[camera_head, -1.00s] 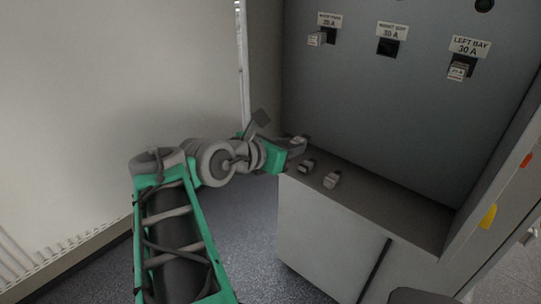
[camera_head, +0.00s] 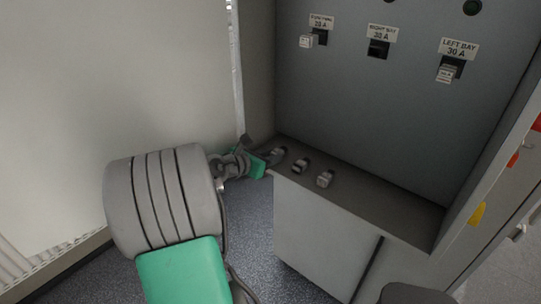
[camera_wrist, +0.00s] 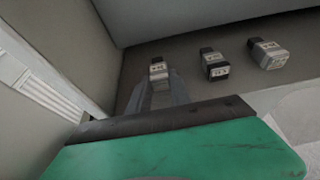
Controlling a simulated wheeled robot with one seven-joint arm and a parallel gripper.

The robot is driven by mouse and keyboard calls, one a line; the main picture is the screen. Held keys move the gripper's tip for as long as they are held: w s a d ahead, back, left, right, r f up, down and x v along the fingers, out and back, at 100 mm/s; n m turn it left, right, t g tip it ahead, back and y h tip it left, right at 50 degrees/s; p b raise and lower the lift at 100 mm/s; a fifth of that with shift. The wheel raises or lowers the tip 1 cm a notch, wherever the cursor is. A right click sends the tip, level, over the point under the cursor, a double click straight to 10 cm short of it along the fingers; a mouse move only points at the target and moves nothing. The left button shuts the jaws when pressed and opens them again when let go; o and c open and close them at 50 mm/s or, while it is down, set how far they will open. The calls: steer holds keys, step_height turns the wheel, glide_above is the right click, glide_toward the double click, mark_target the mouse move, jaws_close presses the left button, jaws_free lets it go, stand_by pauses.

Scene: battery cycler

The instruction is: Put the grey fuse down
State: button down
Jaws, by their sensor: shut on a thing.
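My gripper (camera_head: 273,157) is at the left end of the cabinet's ledge, shut on the grey fuse (camera_head: 279,151). In the wrist view, the grey fuse (camera_wrist: 158,70) sits between the fingertips (camera_wrist: 162,84), with its dark end pointing away and its pale labelled face showing. It is at or very close to the ledge surface; I cannot tell whether it touches. The fingers hide its near part.
Two other fuses lie on the ledge to the right: a darker one (camera_head: 300,166) and a pale one (camera_head: 325,179). The ledge (camera_head: 390,200) is clear further right. The panel above has labelled sockets, the middle one (camera_head: 378,48) empty. A wall stands close at left.

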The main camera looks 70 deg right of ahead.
steer(key=shift+a, duration=0.1)
steer(key=c, duration=1.2)
jaws_free()
steer(key=shift+f, duration=0.1)
steer(key=shift+w+a+r, duration=0.1)
steer(key=shift+a+r, duration=0.05)
steer(key=shift+r, duration=0.1)
steer(key=v, duration=1.1)
steer(key=shift+a+r+b, duration=0.2)
steer(key=shift+a+b, duration=0.05)
steer(key=shift+b, duration=0.15)
